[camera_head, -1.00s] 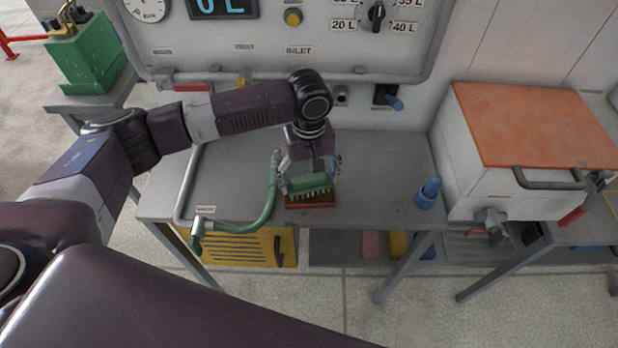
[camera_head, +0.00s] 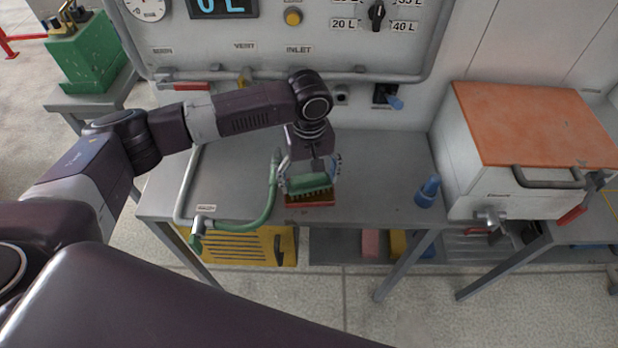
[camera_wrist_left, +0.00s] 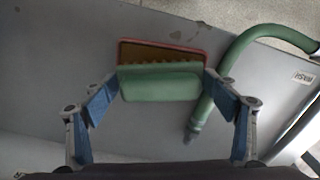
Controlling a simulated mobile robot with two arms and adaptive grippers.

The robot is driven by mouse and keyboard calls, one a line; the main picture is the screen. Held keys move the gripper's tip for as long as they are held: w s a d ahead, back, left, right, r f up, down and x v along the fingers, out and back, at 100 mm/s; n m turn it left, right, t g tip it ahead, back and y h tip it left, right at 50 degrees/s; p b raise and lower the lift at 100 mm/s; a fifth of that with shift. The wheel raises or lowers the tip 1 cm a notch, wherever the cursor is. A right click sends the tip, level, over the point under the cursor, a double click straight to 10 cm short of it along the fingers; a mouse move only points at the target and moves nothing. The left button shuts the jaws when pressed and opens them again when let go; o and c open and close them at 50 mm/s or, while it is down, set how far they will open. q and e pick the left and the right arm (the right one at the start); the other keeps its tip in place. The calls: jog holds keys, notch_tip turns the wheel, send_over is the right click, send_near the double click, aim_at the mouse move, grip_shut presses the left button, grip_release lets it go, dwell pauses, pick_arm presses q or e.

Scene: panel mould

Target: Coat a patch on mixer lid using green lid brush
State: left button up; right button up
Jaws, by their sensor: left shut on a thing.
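My left gripper (camera_head: 310,176) is shut on the green lid brush (camera_head: 310,183) over the middle of the grey bench. The brush's pale bristles point down toward a shallow red tray (camera_head: 311,203) with a brown inside; I cannot tell whether they touch it. In the left wrist view, the green brush (camera_wrist_left: 160,86) lies between the blue fingertips (camera_wrist_left: 163,84), with the red-rimmed tray (camera_wrist_left: 203,52) just beyond it. An orange lid (camera_head: 535,125), perhaps the mixer lid, tops the white box at the right. My right gripper does not show.
A green hose (camera_head: 268,205) curves over the bench (camera_head: 385,170) left of the tray. A blue nozzle-like object (camera_head: 428,192) stands at the bench's right. A white box (camera_head: 480,185) with a grey handle stands beyond it. A panel with gauges (camera_head: 290,55) rises behind.

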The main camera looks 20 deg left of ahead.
aim_at(309, 176)
pick_arm(q)
jog(key=shift+s+f+p, duration=0.2)
jog(key=shift+f+p, duration=0.05)
jog(key=shift+p, duration=0.3)
dwell(1.5)
dwell(0.4)
notch_tip(309, 176, up, 2)
jog(key=shift+w+p, duration=0.1)
jog(key=shift+p, duration=1.15)
notch_tip(309, 176, up, 6)
jog(key=p, duration=0.6)
jog(key=shift+f+p, duration=0.25)
jog(key=shift+p, duration=0.15)
jog(key=shift+w+f, duration=0.1)
